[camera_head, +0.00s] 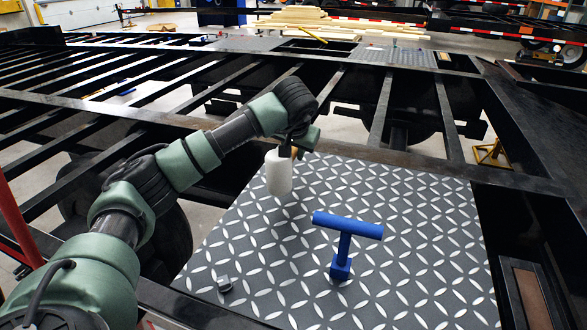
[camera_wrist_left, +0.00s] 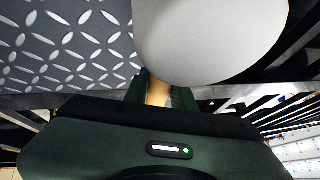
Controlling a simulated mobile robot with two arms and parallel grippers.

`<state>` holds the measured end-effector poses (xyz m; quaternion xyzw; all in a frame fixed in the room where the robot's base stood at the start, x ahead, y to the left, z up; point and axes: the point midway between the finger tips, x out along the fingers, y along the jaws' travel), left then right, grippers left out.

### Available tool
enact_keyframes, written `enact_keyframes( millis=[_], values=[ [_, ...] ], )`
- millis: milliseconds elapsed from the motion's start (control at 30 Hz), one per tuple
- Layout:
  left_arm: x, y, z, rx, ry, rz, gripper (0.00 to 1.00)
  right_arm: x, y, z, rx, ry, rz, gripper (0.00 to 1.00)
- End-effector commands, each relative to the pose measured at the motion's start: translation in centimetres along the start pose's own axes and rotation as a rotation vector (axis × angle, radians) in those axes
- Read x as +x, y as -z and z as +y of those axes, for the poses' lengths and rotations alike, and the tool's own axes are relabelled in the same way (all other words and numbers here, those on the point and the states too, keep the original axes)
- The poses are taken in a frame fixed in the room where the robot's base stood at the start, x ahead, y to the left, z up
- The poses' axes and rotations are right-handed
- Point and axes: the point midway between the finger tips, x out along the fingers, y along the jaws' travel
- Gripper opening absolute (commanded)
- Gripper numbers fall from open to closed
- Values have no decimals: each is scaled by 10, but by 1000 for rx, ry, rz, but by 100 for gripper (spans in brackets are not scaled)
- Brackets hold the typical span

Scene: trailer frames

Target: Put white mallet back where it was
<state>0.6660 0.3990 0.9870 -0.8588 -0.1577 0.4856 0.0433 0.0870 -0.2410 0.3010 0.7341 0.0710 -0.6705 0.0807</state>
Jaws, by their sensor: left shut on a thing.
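The white mallet's head (camera_head: 279,174) hangs near the far left corner of the diamond-pattern plate (camera_head: 420,235). My left gripper (camera_head: 293,146) is shut on the mallet, at its handle. In the left wrist view the white head (camera_wrist_left: 212,35) fills the top, and a short tan piece of the handle (camera_wrist_left: 157,92) shows between the dark green fingers. The head looks a little above the plate, but I cannot tell the exact gap. My right gripper is not in view.
A blue T-shaped tool (camera_head: 345,243) stands upright on the plate. Black frame beams with open gaps surround the plate. The plate's right side is clear.

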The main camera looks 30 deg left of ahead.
Motion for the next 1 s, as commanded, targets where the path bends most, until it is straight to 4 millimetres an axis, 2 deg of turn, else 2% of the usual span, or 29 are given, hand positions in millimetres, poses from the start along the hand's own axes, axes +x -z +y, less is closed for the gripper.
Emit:
enact_keyframes(
  millis=[267, 467, 867, 900, 933, 1000],
  values=[
    [21, -14, 6, 1, 0, 0, 0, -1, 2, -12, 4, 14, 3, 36],
    [42, -26, 12, 0, 0, 2, 0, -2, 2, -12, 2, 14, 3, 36],
    [46, -29, 13, -1, 0, 3, 0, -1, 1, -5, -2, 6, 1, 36],
    [47, -30, 13, 0, 0, 1, 36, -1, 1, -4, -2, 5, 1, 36],
    [46, -30, 13, 0, 0, 1, 45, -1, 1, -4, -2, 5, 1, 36],
    [46, -30, 13, 0, 0, 1, 47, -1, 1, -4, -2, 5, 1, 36]
  ],
)
